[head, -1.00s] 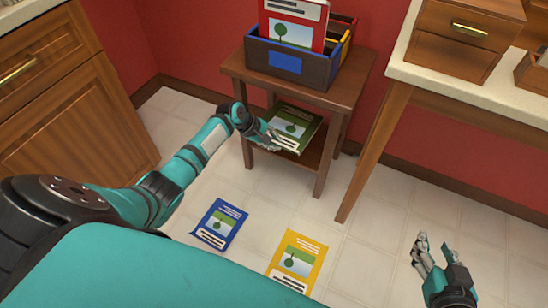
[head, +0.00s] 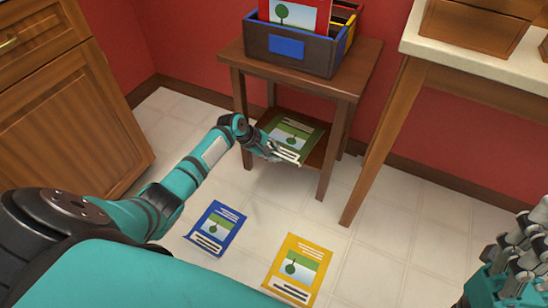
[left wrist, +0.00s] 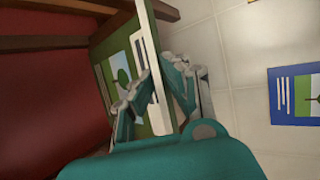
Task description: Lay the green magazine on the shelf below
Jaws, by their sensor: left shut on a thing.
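The green magazine (head: 292,132) is at the lower shelf (head: 318,156) of a small wooden side table, under its top. My left gripper (head: 275,153) is shut on the magazine's near edge. In the left wrist view the fingers (left wrist: 155,95) lie on both sides of the magazine (left wrist: 118,75), with its pale edge between them. I cannot tell whether the magazine rests fully on the shelf or is slightly above it. My right gripper (head: 508,258) is at the lower right, away from the table, with no object visible in it.
A dark box (head: 292,54) with a red magazine (head: 294,14) stands on the side table's top (head: 352,82). A blue magazine (head: 215,228) and a yellow magazine (head: 298,270) lie on the floor. A cabinet (head: 70,110) is at left, a desk leg (head: 378,145) at right.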

